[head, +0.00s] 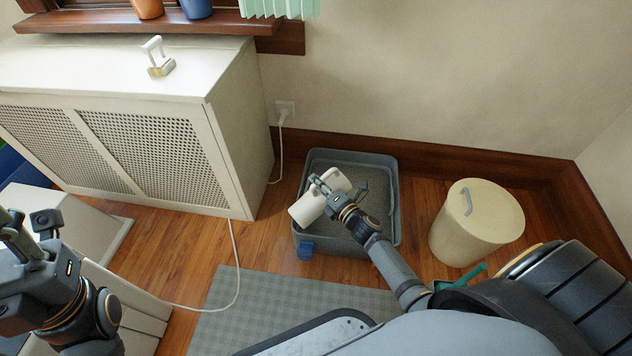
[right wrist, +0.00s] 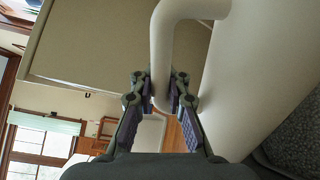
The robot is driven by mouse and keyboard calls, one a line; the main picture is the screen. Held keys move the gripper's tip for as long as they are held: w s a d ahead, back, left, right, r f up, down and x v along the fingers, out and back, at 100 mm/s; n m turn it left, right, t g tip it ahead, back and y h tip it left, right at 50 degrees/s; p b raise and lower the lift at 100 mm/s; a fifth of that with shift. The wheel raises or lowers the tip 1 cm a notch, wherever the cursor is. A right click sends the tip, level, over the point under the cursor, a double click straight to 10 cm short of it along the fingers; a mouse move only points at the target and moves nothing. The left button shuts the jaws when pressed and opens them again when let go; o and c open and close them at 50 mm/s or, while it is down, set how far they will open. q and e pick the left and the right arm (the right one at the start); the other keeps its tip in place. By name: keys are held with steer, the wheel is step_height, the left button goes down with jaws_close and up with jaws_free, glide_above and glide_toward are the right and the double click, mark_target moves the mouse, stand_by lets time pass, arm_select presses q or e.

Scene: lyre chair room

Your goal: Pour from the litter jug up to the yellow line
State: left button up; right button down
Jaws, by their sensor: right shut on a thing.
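The white litter jug (head: 306,208) is tilted over the grey litter box (head: 397,215). My right gripper (head: 322,184) is shut on its handle; in the right wrist view the handle (right wrist: 190,8) runs between the fingers (right wrist: 160,95) and the jug body (right wrist: 262,70) is at right. Grey litter (head: 375,175) covers the box's floor. No stream from the jug shows, and its mouth is not clearly seen. I cannot make out the yellow line. My left gripper (head: 28,222) is at the left edge, away from the box, its fingers partly cut off.
A cream lidded bin (head: 470,235) stands right of the box. A white radiator cover (head: 150,140) is at left, with a small white item (head: 158,62) on top. A white cord (head: 236,262) crosses the floor near a grey mat (head: 250,310). A blue piece (head: 305,250) sits at the box's front-left corner.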

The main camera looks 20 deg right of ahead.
steer(key=shift+w+r, duration=0.1)
steer(key=shift+r, duration=0.2)
steer(key=shift+d+r, duration=0.1)
steer(key=shift+d, duration=0.15)
steer(key=shift+p, duration=0.3)
steer(key=shift+d+r+m+p, duration=0.15)
steer(key=shift+r+m+p, duration=0.1)
steer(key=shift+m+p, duration=0.1)
steer(key=shift+w, duration=0.1)
steer(key=shift+d+r+m, duration=0.15)
steer(key=shift+d+m, duration=0.05)
steer(key=shift+m, duration=0.05)
steer(key=shift+p, duration=0.3)
